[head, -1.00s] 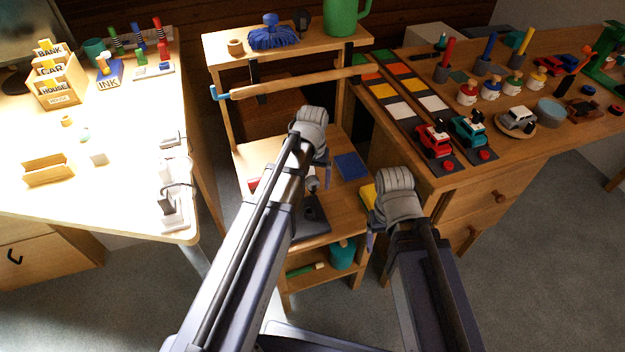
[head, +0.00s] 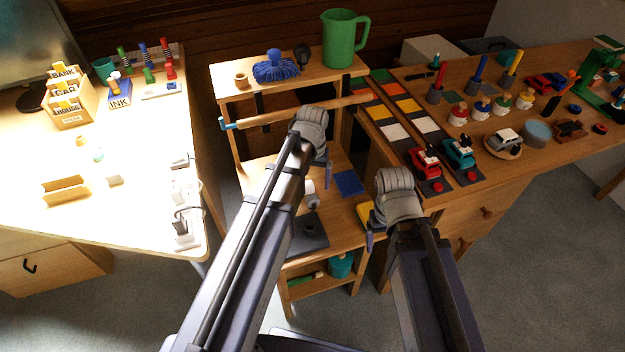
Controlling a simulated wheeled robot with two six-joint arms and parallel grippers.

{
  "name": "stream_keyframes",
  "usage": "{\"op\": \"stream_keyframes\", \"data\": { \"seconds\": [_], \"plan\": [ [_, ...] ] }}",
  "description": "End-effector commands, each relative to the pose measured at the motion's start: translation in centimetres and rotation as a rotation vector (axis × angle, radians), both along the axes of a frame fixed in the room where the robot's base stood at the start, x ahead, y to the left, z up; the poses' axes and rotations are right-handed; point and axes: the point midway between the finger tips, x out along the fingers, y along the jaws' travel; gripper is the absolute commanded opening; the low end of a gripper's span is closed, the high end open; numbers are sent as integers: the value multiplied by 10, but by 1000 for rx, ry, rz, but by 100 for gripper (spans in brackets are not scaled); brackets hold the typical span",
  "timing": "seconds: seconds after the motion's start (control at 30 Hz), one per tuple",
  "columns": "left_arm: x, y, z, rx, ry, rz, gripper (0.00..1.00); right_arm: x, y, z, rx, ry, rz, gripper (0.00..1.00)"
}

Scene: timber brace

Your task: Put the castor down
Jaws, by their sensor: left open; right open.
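A small grey and white round part (head: 311,198), which may be the castor, shows on the middle shelf beside my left arm, close to a dark plate (head: 309,234). My arm hides part of it, and I cannot tell whether it touches the plate. My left gripper (head: 322,174) is open, above the middle shelf and largely hidden behind its own wrist. My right gripper (head: 371,238) is open beside the shelf's right edge, near a yellow block (head: 365,214). I see nothing held in either gripper.
The wooden stand's top shelf (head: 330,69) holds a blue mop head (head: 275,68), a green jug (head: 342,40) and a small dark round item (head: 303,54). A wooden pole (head: 290,113) crosses in front. A blue square (head: 348,183) lies on the middle shelf. Tables stand on both sides.

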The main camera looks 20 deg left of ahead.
Motion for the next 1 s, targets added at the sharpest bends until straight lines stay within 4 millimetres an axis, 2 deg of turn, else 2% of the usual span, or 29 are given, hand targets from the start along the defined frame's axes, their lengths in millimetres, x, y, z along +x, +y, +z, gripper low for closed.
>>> {"op": "stream_keyframes", "data": {
  "seconds": [0.03, 0.1, 0.3, 0.77, 1.0],
  "plan": [
    [0, 0, 17, 0, 0, 0, 91, 0, 0, 17, 0, 0, 0, 80],
    [0, 0, 26, 0, 0, 0, 91, 0, 0, 26, 0, 0, 0, 80],
    [0, 0, 39, 0, 0, 0, 91, 0, 0, 39, 0, 0, 0, 80],
    [0, 0, 37, 0, 0, 0, 91, 0, 0, 37, 0, 0, 0, 80],
    [0, 0, 22, 0, 0, 0, 91, 0, 0, 22, 0, 0, 0, 80]
  ]
}}
